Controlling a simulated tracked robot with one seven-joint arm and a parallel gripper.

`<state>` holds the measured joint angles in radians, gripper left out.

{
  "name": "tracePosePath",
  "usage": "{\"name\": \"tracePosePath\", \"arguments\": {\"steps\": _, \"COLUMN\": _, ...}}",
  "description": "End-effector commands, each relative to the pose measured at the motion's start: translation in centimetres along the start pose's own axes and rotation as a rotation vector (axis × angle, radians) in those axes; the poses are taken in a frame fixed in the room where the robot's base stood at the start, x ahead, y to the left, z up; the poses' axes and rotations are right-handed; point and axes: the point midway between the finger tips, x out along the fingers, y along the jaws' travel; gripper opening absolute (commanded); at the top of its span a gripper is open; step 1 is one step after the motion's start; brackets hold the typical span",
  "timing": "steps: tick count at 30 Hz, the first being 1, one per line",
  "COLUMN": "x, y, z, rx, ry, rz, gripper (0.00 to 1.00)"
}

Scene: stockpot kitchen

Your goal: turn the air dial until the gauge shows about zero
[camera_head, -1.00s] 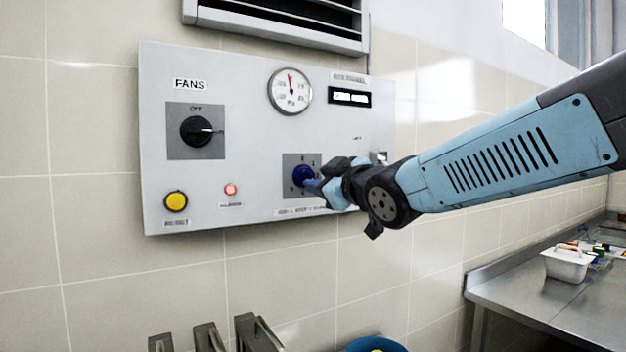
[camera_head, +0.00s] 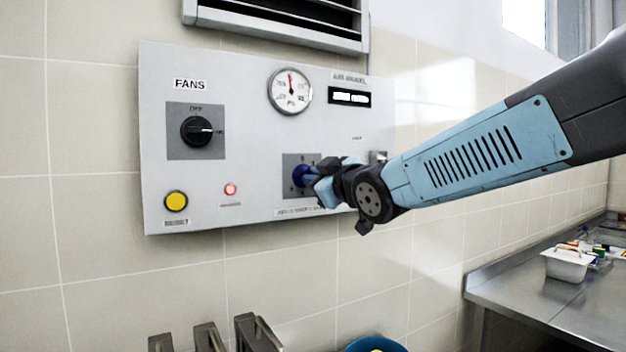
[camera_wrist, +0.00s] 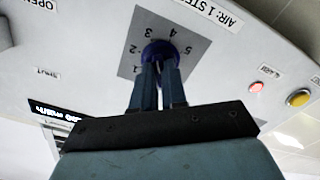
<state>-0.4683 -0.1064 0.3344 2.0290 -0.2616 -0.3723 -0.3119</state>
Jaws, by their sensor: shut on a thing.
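The air dial is a blue knob (camera_head: 300,176) on a grey square plate, low on the right half of the wall panel. My gripper (camera_head: 316,180) is shut on it from the right and hides part of it. In the wrist view the blue dial (camera_wrist: 160,52) sits between my two fingertips (camera_wrist: 158,66), with numbers around it on the grey plate (camera_wrist: 187,43). The round white gauge (camera_head: 290,91) is above the dial; its red needle points almost straight up. Its small figures are too blurred to read.
The grey panel (camera_head: 240,140) also carries the black FANS switch (camera_head: 196,131), a yellow button (camera_head: 176,202), a lit red lamp (camera_head: 230,189) and a dark display (camera_head: 349,97). A vent is above. A steel counter (camera_head: 540,300) with a white tub (camera_head: 567,264) stands at right.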

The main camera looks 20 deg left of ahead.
Motion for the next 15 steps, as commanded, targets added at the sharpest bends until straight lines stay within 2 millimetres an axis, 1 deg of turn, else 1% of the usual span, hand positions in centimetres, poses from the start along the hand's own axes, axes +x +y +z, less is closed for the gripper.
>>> {"name": "tracePosePath", "arguments": {"steps": 9, "x": 0.0, "y": 0.01, "z": 0.0, "rx": -0.006, "ry": 0.0, "rz": 0.0, "gripper": 0.0}}
{"name": "tracePosePath", "arguments": {"steps": 15, "x": -0.01, "y": 0.06, "z": 0.01, "rx": -0.111, "ry": 0.0, "rz": 0.001, "gripper": 0.0}}
